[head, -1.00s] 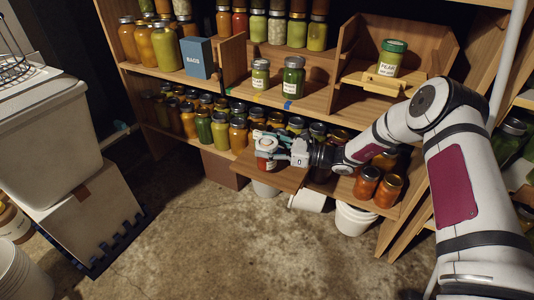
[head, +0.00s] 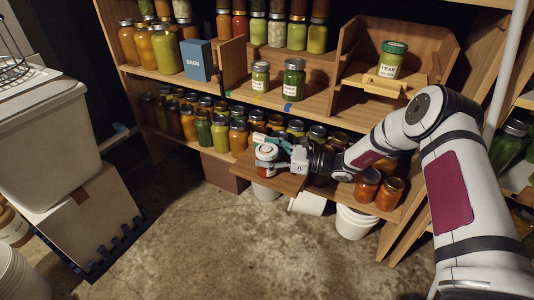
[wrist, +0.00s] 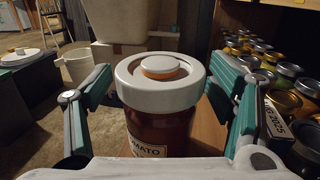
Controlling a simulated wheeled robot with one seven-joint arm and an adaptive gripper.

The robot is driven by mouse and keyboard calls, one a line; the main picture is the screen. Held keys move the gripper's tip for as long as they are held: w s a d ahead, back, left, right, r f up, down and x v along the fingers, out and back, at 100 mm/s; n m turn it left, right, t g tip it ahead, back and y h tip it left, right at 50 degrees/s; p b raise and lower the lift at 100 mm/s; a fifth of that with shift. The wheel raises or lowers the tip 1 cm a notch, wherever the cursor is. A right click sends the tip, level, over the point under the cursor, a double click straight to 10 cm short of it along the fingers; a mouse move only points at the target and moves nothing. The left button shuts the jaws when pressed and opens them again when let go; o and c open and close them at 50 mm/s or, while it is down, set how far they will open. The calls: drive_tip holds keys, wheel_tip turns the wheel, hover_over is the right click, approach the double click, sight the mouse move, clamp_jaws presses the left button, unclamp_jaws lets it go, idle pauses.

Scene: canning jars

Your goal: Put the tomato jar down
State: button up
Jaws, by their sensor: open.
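The tomato jar (wrist: 160,125) is dark red with a white lid and a label reading "MATO" in the wrist view. A small orange-and-white round piece sits on top of its lid. In the head view the jar (head: 266,158) stands upright on a wooden pull-out board (head: 268,182) in front of the lower shelf. My gripper (wrist: 163,90) is open, with one teal finger on each side of the jar and a visible gap at each side. In the head view my gripper (head: 275,155) reaches the jar from the right. The jar's base is hidden in the wrist view.
Rows of filled jars (head: 205,128) stand on the lower shelf close behind the board. Two orange jars (head: 377,188) stand to the right, under my arm. A white bucket (head: 355,218) is below. The concrete floor (head: 220,250) in front is clear.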

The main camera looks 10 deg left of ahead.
drive_tip(key=d+p, duration=0.1)
drive_tip(key=d, duration=0.3)
drive_tip(key=s+d, duration=0.1)
drive_tip(key=d, duration=0.3)
drive_tip(key=d+p, duration=0.1)
drive_tip(key=d, duration=0.2)
drive_tip(key=shift+s+d+p, duration=0.3)
drive_tip(key=shift+s+d, duration=0.1)
drive_tip(key=shift+r, duration=0.1)
drive_tip(key=shift+s+r, duration=0.1)
drive_tip(key=shift+r, duration=0.25)
drive_tip(key=s+d+r+n+g+h, duration=0.2)
drive_tip(key=s+r+n+g+h, duration=0.85)
drive_tip(key=s+r, duration=1.15)
drive_tip(key=s+d+r+n+t+h, duration=0.2)
drive_tip(key=s+d, duration=0.4)
drive_tip(key=s, duration=0.6)
drive_tip(key=s+d+r+n+t+h, duration=0.1)
drive_tip(key=s+d+n+t+h, duration=0.4)
drive_tip(key=s, duration=0.8)
drive_tip(key=shift+d+r+n+t, duration=0.45)
drive_tip(key=shift+d+n, duration=0.6)
drive_tip(key=shift+d, duration=0.25)
